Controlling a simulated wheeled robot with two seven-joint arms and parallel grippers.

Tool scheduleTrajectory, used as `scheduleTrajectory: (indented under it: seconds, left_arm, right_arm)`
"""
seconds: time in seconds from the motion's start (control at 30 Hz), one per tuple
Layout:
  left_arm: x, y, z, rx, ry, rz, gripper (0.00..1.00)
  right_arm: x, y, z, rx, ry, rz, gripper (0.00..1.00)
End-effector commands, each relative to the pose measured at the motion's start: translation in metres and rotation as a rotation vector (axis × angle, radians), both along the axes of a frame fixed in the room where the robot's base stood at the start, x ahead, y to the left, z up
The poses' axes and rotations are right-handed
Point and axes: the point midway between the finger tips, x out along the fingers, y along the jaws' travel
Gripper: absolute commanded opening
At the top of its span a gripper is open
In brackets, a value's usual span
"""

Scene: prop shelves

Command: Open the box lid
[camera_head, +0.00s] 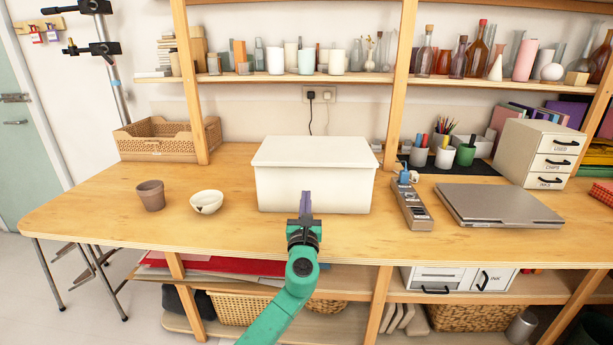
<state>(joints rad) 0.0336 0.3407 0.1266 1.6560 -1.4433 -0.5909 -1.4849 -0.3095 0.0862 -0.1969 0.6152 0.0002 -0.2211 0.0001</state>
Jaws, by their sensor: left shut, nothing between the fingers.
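The white box (340,194) stands on the middle of the wooden table. Its flat white lid (314,151) lies on top and looks closed. My left gripper (306,196) is in front of the box, over the table's front part. Its fingers are shut and empty, and point toward the box's front wall, below the lid's edge. I cannot tell whether the fingertips touch the wall. My right gripper is not in view.
A brown pot (151,195) and a white bowl (206,202) stand left of the box. Shelves with bottles rise behind. The table's front edge runs below my gripper.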

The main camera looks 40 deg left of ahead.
Motion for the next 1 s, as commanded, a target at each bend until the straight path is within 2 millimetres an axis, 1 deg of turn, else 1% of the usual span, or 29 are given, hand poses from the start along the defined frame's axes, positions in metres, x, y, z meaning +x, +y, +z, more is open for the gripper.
scheduleTrajectory:
  seconds: [0.1,0.17,0.2,0.23,0.3,0.4,0.63,0.8,0.93,1.0]
  left_arm:
    - [0.020,0.017,0.007,0.000,-0.002,0.002,0.00]
    - [0.029,0.025,0.011,-0.001,-0.003,0.001,0.00]
    - [0.028,0.023,0.025,-0.003,-0.004,0.000,0.00]
    - [0.028,0.023,0.031,-0.004,-0.003,-0.001,0.00]
    - [0.028,0.023,0.041,-0.004,-0.003,-0.001,0.00]
    - [0.027,0.023,0.048,-0.003,-0.001,-0.001,0.00]
    - [0.027,0.023,0.049,-0.001,0.000,0.000,0.00]
    - [0.027,0.022,0.049,-0.002,0.001,0.000,0.00]
    - [0.027,0.022,0.055,-0.008,0.007,0.000,0.00]
    - [0.027,0.022,0.060,-0.015,0.015,0.000,0.00]
  right_arm:
    - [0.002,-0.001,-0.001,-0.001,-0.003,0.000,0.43]
    - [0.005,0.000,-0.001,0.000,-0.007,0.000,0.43]
    - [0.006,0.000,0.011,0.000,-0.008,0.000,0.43]
    - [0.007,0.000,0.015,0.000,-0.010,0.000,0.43]
    - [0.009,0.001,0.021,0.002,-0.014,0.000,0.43]
    - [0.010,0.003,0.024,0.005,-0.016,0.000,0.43]
    - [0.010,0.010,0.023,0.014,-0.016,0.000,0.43]
    - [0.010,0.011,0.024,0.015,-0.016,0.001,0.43]
    - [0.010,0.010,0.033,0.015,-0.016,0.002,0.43]
    - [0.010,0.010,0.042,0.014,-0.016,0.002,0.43]
